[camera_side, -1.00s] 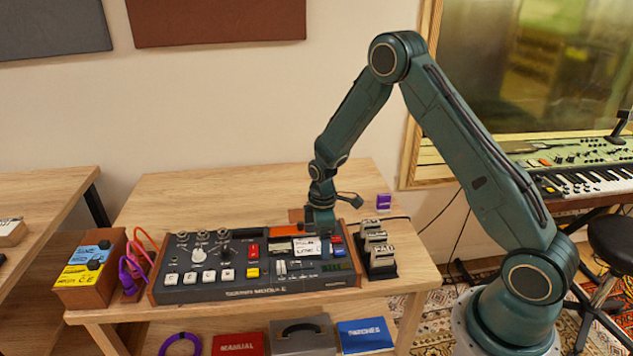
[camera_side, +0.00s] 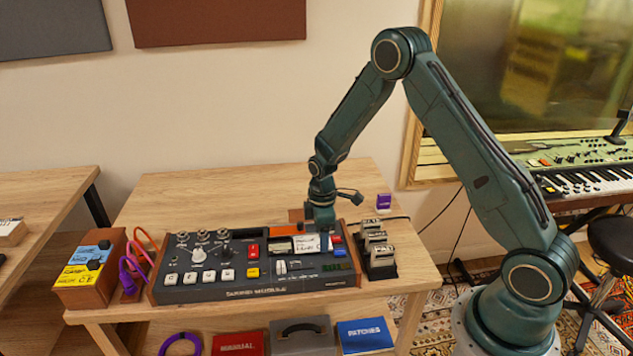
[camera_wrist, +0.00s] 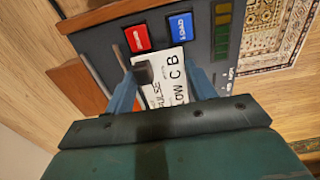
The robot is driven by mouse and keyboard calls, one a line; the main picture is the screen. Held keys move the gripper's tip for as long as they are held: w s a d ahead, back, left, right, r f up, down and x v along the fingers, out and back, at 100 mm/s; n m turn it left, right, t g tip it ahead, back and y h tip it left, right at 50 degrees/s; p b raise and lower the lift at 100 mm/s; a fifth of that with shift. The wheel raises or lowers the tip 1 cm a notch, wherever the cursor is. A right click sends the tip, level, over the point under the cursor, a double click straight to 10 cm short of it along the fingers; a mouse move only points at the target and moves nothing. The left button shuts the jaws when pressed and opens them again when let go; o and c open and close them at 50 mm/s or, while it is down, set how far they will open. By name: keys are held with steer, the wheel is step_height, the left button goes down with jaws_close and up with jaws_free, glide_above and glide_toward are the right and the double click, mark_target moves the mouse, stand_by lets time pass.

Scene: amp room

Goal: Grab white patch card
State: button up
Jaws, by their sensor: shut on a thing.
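The white patch card (camera_side: 307,243) with black lettering is at the upper right of the dark module (camera_side: 225,275) with wooden end cheeks. It also shows in the wrist view (camera_wrist: 174,62), between my gripper's two fingers. My gripper (camera_side: 322,227) points down over the module and is shut on the card. In the wrist view my gripper (camera_wrist: 163,85) partly covers the card's sides and lower part. I cannot tell whether the card's lower edge is clear of the module.
A rack of cards (camera_side: 379,250) stands close to the module's right. A box with yellow and blue labels (camera_side: 90,275) and patch cables (camera_side: 133,270) are at the left. The table behind the module is mostly clear.

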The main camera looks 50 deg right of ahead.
step_height(320, 180, up, 19)
stand_by(0.6)
stand_by(0.5)
